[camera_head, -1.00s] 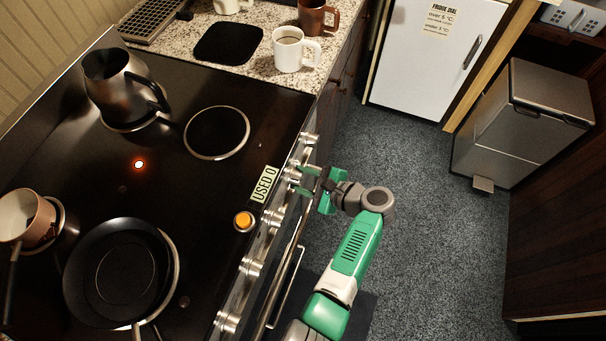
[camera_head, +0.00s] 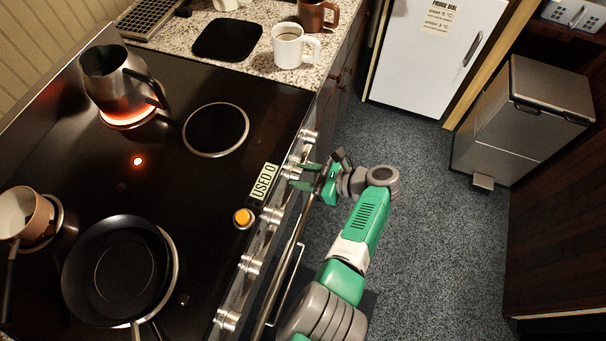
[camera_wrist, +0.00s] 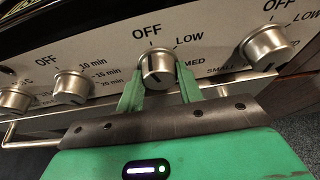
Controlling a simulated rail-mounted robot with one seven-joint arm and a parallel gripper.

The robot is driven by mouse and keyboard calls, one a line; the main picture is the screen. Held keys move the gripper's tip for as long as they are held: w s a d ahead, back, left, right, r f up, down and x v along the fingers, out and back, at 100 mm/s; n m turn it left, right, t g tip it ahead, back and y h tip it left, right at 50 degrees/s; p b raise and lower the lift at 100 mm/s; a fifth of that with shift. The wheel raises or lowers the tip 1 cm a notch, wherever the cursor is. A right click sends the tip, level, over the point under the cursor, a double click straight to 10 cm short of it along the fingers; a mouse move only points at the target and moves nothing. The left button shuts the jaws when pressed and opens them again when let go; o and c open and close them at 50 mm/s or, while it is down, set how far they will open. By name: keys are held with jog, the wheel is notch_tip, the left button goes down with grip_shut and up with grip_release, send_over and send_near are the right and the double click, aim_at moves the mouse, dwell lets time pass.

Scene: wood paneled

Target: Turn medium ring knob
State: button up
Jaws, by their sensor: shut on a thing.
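My gripper (camera_head: 303,178) is at the upper part of the stove's front panel. In the wrist view its two green fingers (camera_wrist: 160,90) are shut on a silver knob (camera_wrist: 157,66), one on each side. OFF stands above this knob, LOW at its upper right and MED at its right. A dark line on the knob's face points downward, away from OFF. The ring under the steel jug (camera_head: 113,85) glows orange.
Another knob (camera_wrist: 268,47) stands to the right of the held one, and a knob with minute marks (camera_wrist: 72,87) to its left. A black pan (camera_head: 120,270) and a copper pot (camera_head: 28,220) stand on the stove. The oven handle (camera_head: 285,285) runs below the panel. Carpet lies beside it.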

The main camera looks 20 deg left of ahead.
dwell(0.3)
jog(key=o, duration=1)
jog(key=v, duration=0.7)
jog(key=shift+d, duration=0.35)
jog(key=shift+r, duration=0.15)
